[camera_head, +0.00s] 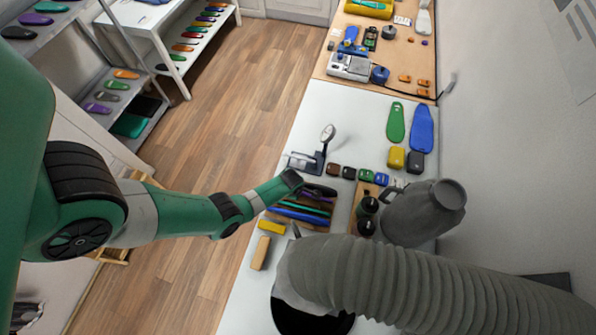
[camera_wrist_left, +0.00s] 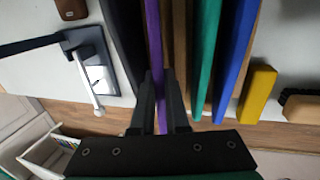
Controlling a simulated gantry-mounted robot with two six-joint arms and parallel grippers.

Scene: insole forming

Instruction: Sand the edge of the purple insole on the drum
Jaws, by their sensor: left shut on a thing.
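The purple insole (camera_wrist_left: 153,40) stands on edge, seen as a thin strip in the left wrist view. My left gripper (camera_wrist_left: 161,88) is shut on it, one dark finger on each side. In the head view my left gripper (camera_head: 318,190) is over the far end of the rack of insoles. A green insole (camera_wrist_left: 205,55) and a blue insole (camera_wrist_left: 237,55) stand on edge beside the purple one in the rack. My right gripper is not in view. I cannot make out the drum for certain; a grey ribbed hose (camera_head: 400,285) covers the near bench.
A dial gauge stand (camera_head: 327,135) is just beyond the rack. Small coloured blocks (camera_head: 366,175) stand to its right. A yellow block (camera_head: 271,226) and a wooden brush (camera_head: 260,253) lie at the near left. A grey vessel (camera_head: 420,213) stands right of the rack.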

